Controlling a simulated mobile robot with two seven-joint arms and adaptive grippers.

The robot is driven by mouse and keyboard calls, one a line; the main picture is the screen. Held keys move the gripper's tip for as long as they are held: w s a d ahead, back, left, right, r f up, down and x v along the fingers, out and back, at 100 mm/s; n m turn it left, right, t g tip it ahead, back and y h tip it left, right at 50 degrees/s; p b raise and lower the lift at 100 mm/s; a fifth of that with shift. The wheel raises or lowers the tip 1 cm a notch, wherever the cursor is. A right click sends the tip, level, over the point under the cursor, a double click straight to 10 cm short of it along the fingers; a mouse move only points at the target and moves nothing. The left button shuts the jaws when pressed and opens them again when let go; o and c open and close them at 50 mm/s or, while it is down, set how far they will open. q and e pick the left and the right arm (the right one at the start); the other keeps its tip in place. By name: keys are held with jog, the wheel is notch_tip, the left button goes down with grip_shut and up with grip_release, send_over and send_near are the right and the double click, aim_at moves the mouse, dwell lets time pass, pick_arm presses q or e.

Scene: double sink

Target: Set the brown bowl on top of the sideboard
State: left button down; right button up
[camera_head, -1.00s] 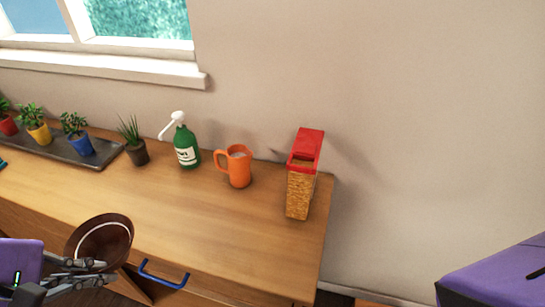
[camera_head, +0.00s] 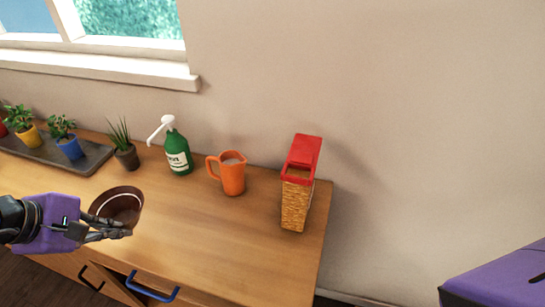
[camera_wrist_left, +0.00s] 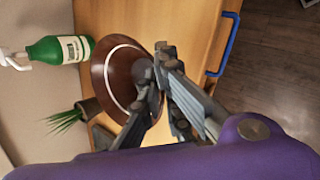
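The brown bowl (camera_head: 125,195) is in my left gripper (camera_head: 122,232) in the head view, tilted, over the front left part of the wooden sideboard (camera_head: 190,225). The left fingers are closed on the bowl's rim. In the left wrist view, the bowl (camera_wrist_left: 118,72) shows a white ring, and the gripper (camera_wrist_left: 160,75) pinches its edge. Whether the bowl touches the top cannot be told. My right gripper is not in view; only a purple part of mine shows at lower right.
On the sideboard's back stand a tray (camera_head: 85,162) of potted plants, a small plant (camera_head: 125,157), a green pump bottle (camera_head: 178,155), an orange mug (camera_head: 232,178) and a red-lidded container (camera_head: 296,200). The front middle is clear. A blue drawer handle (camera_head: 152,288) sticks out in front.

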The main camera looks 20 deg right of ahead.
pick_arm(q)
jog(key=w+f, duration=0.2)
jog(key=shift+w+f, duration=0.2)
jog(key=shift+f, duration=1.8)
jog(key=shift+f, duration=0.2)
jog(key=c, duration=2)
grip_release()
jog(key=shift+r, duration=0.2)
jog(key=v, duration=1.2)
jog(key=shift+a, duration=0.1)
